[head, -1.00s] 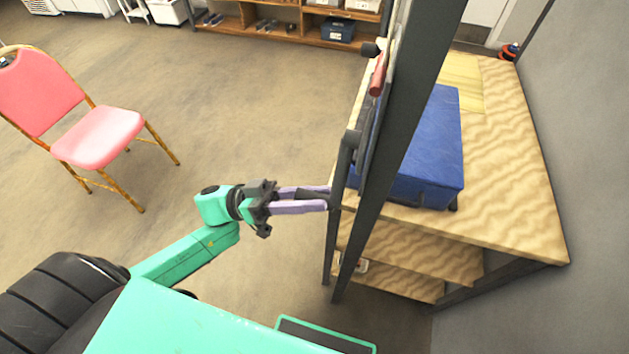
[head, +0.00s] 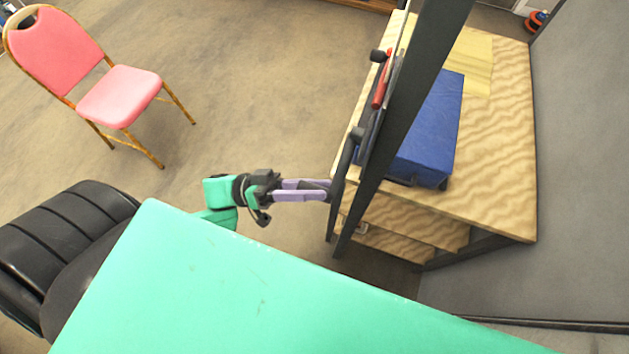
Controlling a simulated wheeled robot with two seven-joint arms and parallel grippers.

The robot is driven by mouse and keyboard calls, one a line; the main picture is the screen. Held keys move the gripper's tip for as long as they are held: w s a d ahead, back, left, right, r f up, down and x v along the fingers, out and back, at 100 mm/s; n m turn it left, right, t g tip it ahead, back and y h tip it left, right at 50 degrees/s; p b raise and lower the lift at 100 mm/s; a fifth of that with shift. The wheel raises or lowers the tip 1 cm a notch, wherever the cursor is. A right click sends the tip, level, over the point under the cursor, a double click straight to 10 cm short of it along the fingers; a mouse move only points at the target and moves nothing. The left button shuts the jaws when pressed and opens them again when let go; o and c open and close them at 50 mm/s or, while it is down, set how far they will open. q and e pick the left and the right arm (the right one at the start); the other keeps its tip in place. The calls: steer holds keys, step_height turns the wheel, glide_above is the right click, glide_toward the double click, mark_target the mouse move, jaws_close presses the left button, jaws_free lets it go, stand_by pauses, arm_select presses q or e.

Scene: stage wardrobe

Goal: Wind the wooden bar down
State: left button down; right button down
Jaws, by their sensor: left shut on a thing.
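My left gripper (head: 328,190) reaches in from the left with its purple fingers shut at a dark crank-like handle part (head: 345,160) on the near side of a dark metal frame. The fingertips partly hide what they hold. A red handle (head: 380,90) and a black knob (head: 379,55) sit higher up the picture on the same frame. I cannot make out the wooden bar. My right gripper is out of view.
A wooden shelf unit (head: 508,150) with a blue box (head: 430,135) on top stands behind the dark post (head: 415,90). A grey wall (head: 580,180) closes the right side. A pink chair (head: 120,95) stands at the left; the floor (head: 250,90) between is open.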

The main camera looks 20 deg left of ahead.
arm_select(q)
steer(key=c, duration=0.6)
jaws_free()
steer(key=shift+s, duration=0.1)
steer(key=b+v, duration=0.4)
steer(key=v, duration=1)
steer(key=shift+a, duration=0.35)
steer(key=shift+f, duration=0.15)
